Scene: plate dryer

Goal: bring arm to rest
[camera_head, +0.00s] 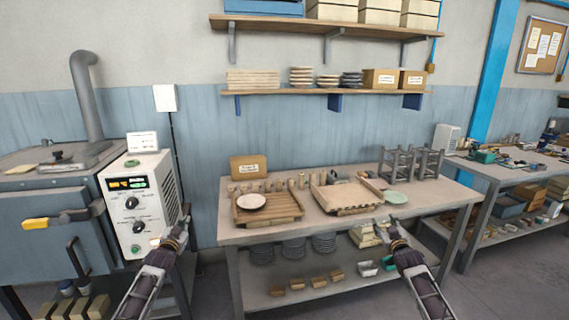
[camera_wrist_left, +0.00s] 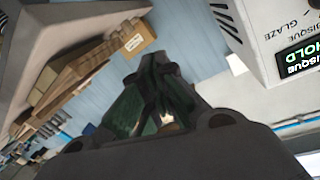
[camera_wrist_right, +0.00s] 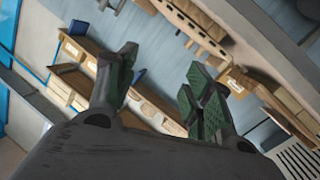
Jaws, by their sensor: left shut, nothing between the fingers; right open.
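My left gripper (camera_head: 184,222) is raised at the left, in front of the control box and apart from the table. In the left wrist view its green-padded fingers (camera_wrist_left: 160,105) are together with nothing between them. My right gripper (camera_head: 391,226) is raised before the table's front edge, below the green plate. In the right wrist view its green-padded fingers (camera_wrist_right: 160,85) stand wide apart and empty. A white plate (camera_head: 251,202) lies in the left wooden rack (camera_head: 285,207). A pale green plate (camera_head: 395,197) lies on the table right of the second wooden tray (camera_head: 346,195).
The control box (camera_head: 140,205) with dials and a lit display stands left, beside a kiln (camera_head: 50,230). The worktable (camera_head: 290,231) has a cardboard box (camera_head: 248,167) and dark metal stands (camera_head: 410,163) at the back. Shelves (camera_head: 320,92) hang above. The space between my arms is clear.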

